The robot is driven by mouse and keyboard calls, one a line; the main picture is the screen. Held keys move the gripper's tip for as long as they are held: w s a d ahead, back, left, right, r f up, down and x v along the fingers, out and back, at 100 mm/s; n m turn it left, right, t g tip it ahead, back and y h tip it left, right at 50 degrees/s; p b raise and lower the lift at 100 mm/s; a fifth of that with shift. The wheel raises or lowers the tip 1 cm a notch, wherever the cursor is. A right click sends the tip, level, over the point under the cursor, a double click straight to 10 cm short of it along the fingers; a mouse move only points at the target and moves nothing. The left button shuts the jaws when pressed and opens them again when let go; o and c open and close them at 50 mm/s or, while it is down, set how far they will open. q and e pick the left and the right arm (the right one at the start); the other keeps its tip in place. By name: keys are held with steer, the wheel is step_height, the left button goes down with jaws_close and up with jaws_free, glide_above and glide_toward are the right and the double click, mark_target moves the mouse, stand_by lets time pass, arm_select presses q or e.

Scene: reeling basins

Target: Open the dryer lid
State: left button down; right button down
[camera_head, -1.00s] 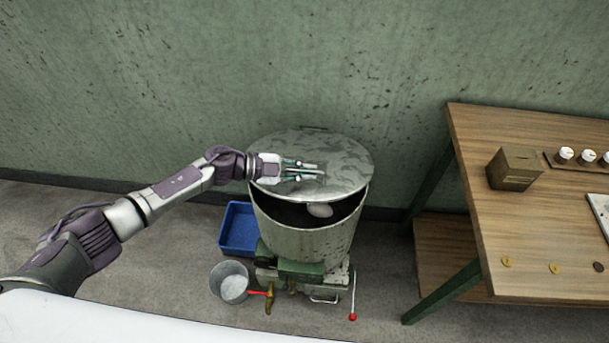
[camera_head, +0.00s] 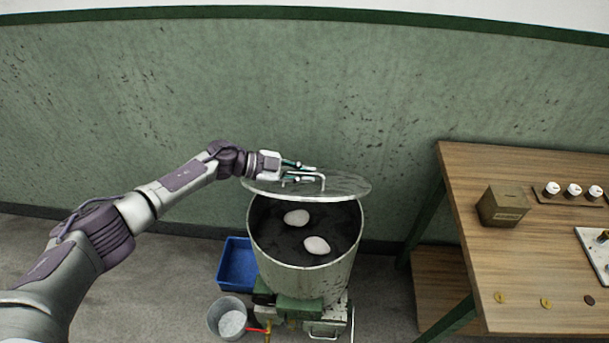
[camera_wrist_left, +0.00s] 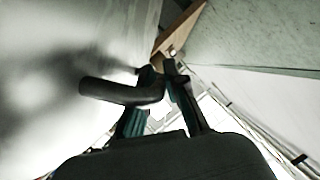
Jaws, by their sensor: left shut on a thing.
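The dryer (camera_head: 303,272) is a pale round metal drum standing by the green wall. Its grey metal lid (camera_head: 347,187) is tilted up at the back, and the drum's mouth is open in front. Two white rounded objects (camera_head: 296,217) lie on the dark inside. My left gripper (camera_head: 312,175) is at the lid's left top side, shut on the lid handle (camera_head: 323,182). In the left wrist view the bent handle bar (camera_wrist_left: 125,92) crosses between the fingers, with the lid surface behind it. My right gripper is in neither view.
A wooden table (camera_head: 470,235) stands to the right with a small box (camera_head: 503,205), several white-topped jars and small discs. A blue bin (camera_head: 238,262) and a metal bucket (camera_head: 229,317) stand on the floor left of the dryer.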

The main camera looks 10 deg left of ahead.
arm_select(q)
steer(key=c, duration=1.5)
jaws_free()
step_height(320, 180, up, 4)
glide_above(261, 186)
